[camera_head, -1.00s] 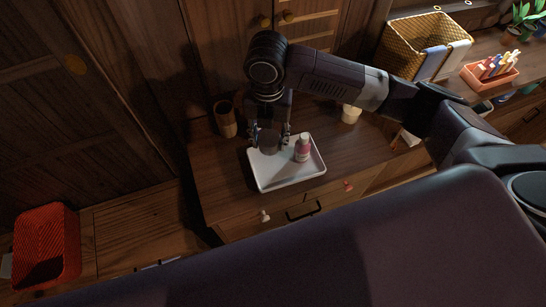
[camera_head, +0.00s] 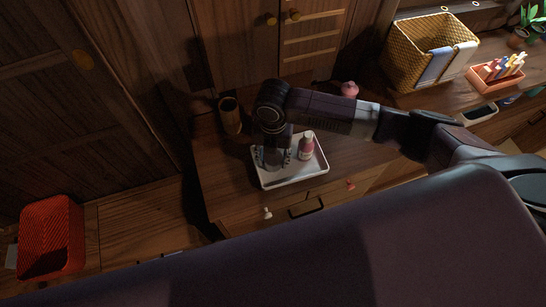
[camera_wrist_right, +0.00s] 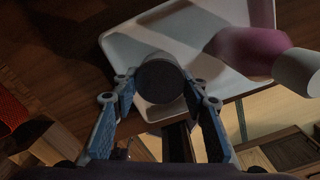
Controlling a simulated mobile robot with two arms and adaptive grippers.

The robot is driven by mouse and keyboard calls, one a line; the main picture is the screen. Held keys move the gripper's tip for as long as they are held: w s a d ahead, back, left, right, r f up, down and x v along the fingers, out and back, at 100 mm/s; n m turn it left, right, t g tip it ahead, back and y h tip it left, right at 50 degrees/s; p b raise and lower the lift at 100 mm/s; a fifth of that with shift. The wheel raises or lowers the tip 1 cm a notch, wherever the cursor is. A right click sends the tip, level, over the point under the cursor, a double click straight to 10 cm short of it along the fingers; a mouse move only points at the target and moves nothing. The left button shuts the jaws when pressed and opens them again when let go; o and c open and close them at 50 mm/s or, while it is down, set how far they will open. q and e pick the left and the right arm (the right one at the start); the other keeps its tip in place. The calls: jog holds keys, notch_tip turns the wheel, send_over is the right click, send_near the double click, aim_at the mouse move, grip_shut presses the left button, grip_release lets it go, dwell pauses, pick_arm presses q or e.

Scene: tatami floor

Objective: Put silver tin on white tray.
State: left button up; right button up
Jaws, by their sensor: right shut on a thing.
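The silver tin (camera_wrist_right: 160,80) is a short grey cylinder with a dark round end facing the wrist camera. My right gripper (camera_wrist_right: 160,92) is shut on it, one blue-padded finger on each side. In the head view my right gripper (camera_head: 272,162) points down over the left part of the white tray (camera_head: 290,179), with the tin (camera_head: 270,158) mostly hidden between its fingers. The tray also shows behind the tin in the wrist view (camera_wrist_right: 128,47). I cannot tell whether the tin touches the tray. My left gripper is not in view.
A pink bottle (camera_head: 306,149) stands on the tray's right part, close to the gripper. A brown cup (camera_head: 230,117) stands left of the tray. A wicker basket (camera_head: 405,52) and an orange holder (camera_head: 494,76) stand farther right. A red basket (camera_head: 50,235) is at lower left.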

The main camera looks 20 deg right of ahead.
aim_at(273, 159)
jog(key=shift+f, duration=0.1)
jog(key=o, duration=0.9)
notch_tip(273, 159, up, 12)
jog(key=b, duration=0.1)
jog(key=shift+s+a, duration=0.1)
